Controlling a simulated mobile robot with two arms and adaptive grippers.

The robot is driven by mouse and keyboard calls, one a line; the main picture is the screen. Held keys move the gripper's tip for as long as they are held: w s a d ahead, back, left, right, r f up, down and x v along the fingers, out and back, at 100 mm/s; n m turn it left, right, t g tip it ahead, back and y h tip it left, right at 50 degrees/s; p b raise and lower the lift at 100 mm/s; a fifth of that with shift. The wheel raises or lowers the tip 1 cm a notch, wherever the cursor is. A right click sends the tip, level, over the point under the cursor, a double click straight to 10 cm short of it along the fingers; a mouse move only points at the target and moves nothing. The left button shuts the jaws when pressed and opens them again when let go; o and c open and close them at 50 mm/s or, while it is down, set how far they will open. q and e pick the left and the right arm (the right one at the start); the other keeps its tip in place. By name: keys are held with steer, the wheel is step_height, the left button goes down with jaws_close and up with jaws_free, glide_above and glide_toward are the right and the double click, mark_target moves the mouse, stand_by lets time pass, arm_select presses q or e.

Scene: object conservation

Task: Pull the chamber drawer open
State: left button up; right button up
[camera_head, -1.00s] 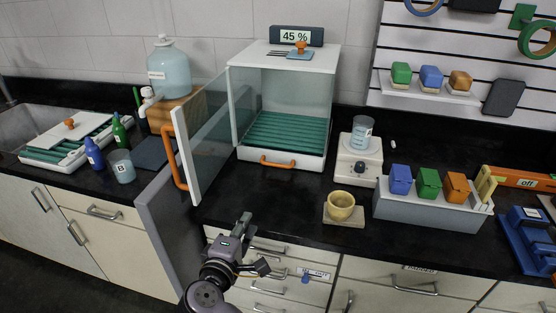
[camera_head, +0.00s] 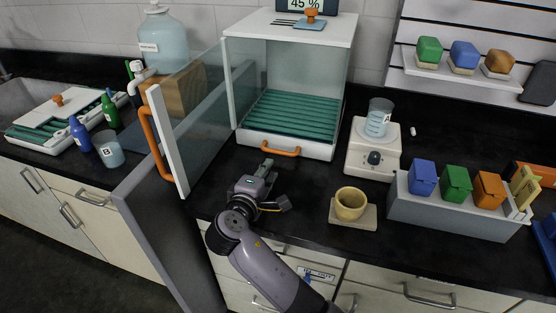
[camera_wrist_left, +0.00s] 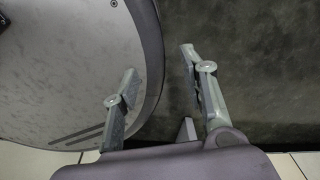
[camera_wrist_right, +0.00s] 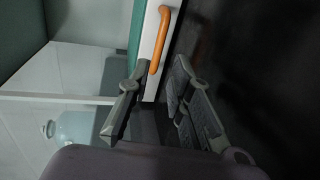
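The chamber (camera_head: 292,30) is a glass box with a white top, its glass door (camera_head: 190,120) swung open to the left. Its drawer (camera_head: 262,143) has a white front, an orange handle (camera_head: 281,151) and a green slatted floor (camera_head: 290,115). The drawer sits inside the chamber. My right gripper (camera_head: 266,171) is just in front of and below the handle, apart from it. In the right wrist view the handle (camera_wrist_right: 160,40) lies ahead of the open, empty fingers (camera_wrist_right: 152,95). My left gripper (camera_wrist_left: 160,85) is open and empty, seen only in its wrist view.
A yellow cup (camera_head: 350,203) on a tile stands right of my right gripper. A beaker (camera_head: 378,118) sits on a white device (camera_head: 372,155) right of the chamber. A grey rack (camera_head: 450,215) holds coloured blocks. The door's orange handle (camera_head: 155,140) juts out at left.

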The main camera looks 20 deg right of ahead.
mark_target(279, 153)
steer(key=b+x, duration=0.4)
steer(key=x, duration=0.5)
steer(key=shift+w+d+f, duration=0.15)
steer(key=shift+w+f, duration=0.05)
steer(key=shift+w, duration=0.05)
arm_select(q)
steer(key=f, duration=0.1)
steer(key=w+f, duration=0.1)
steer(key=f, duration=0.1)
steer(key=d+f, duration=0.1)
steer(key=f, duration=0.1)
steer(key=shift+w, duration=0.4)
arm_select(e)
steer(key=shift+r, duration=0.1)
arm_select(q)
steer(key=shift+s, duration=0.1)
steer(key=shift+s+a, duration=0.1)
steer(key=shift+a, duration=0.05)
arm_select(e)
jaws_close()
